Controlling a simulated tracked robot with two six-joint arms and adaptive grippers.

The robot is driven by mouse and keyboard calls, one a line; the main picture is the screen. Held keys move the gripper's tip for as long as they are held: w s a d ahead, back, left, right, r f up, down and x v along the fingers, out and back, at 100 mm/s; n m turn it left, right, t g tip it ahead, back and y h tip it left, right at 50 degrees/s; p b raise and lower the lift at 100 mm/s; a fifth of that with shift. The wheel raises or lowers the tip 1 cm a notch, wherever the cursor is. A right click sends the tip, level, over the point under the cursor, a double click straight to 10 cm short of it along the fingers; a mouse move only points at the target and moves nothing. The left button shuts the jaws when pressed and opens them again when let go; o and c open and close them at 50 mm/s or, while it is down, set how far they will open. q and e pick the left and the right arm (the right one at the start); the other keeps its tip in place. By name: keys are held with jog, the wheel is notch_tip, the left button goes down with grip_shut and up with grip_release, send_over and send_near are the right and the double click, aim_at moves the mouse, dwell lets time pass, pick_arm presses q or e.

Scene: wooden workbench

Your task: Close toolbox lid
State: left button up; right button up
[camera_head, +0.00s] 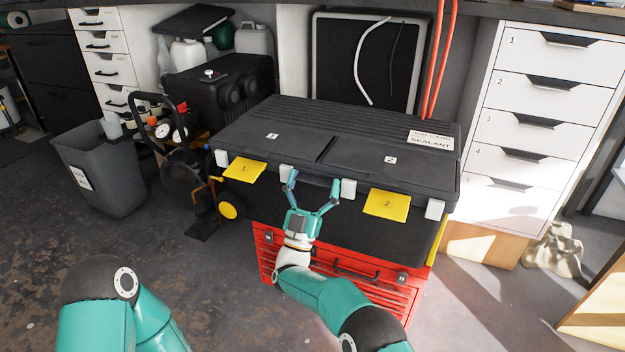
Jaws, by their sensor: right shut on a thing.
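The black toolbox (300,207) stands on a red drawer unit in the middle of the head view. Its ridged black lid (285,134) lies flat across the top, with labels 1 and 2 on it. White latches and yellow tags line the front edge. The exact contact at the fingertips is hard to see. My left arm shows at the bottom left, but its gripper is out of view.
The red drawer unit (352,291) is under the toolbox. A grey bin (103,175) and a black compressor (222,85) stand to the left. White drawers (530,125) stand close on the right. The floor at the front left is clear.

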jog(key=shift+w+d+f, duration=0.15)
jog(key=shift+d+f, duration=0.05)
jog(key=shift+f, duration=0.65)
jog(key=o, duration=1.3)
jog(key=shift+f, duration=0.1)
jog(key=shift+o, duration=0.2)
jog(key=v, duration=0.7)
jog(key=shift+s+a+y, duration=0.2)
jog(key=shift+y, duration=0.1)
